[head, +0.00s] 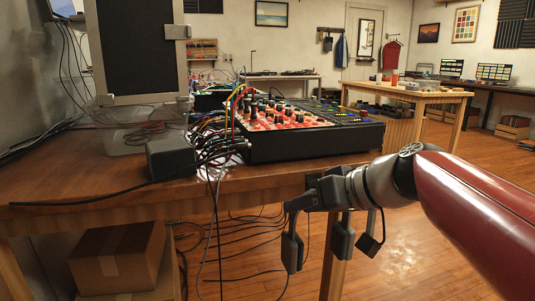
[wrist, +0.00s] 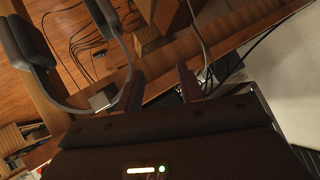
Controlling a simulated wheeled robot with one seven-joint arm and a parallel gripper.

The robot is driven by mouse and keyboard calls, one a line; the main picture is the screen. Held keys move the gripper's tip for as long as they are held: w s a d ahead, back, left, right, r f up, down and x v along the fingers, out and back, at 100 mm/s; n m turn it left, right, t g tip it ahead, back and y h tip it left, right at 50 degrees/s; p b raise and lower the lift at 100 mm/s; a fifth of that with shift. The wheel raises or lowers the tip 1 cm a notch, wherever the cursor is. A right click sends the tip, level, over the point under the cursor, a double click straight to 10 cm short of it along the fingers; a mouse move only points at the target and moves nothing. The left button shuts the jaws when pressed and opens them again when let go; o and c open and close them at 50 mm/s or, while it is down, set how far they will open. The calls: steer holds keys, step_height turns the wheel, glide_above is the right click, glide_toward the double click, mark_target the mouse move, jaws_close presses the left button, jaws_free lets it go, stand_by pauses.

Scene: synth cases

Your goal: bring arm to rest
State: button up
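My arm enters the head view from the right, with a dark red link and a black wrist. Its end hangs at the front edge of the wooden table (head: 120,190), below the mixer. Grey headphones (wrist: 30,42) with a curved band show beside the left finger. In the head view dark padded shapes hang around the arm's end, and I cannot clearly tell headphones from fingers there.
A black mixer (head: 305,138) with many knobs and cables stands on the table, beside a grey box (head: 171,158) and a tall panel (head: 138,45). A cardboard box (head: 117,257) sits under the table. Loose cables hang to the floor. Open wooden floor (head: 420,255) lies to the right.

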steer(key=s+d+f+m+g+h, duration=0.1)
steer(key=s+d+f+m+h, duration=0.25)
steer(key=s+f, duration=0.55)
steer(key=s+d+f+m+g+h, duration=0.1)
steer(key=s+d+f+m+h, duration=0.1)
steer(key=s+d+f+h, duration=0.45)
step_height(320, 180, up, 10)
steer(key=s+a+y+p, duration=0.1)
steer(key=a+p, duration=0.1)
steer(key=p, duration=1)
steer(key=shift+s+r+p, duration=0.15)
steer(key=shift+s+p, duration=0.05)
steer(key=shift+p, duration=0.1)
steer(key=shift+a+n, duration=0.1)
steer(key=shift+n, duration=0.15)
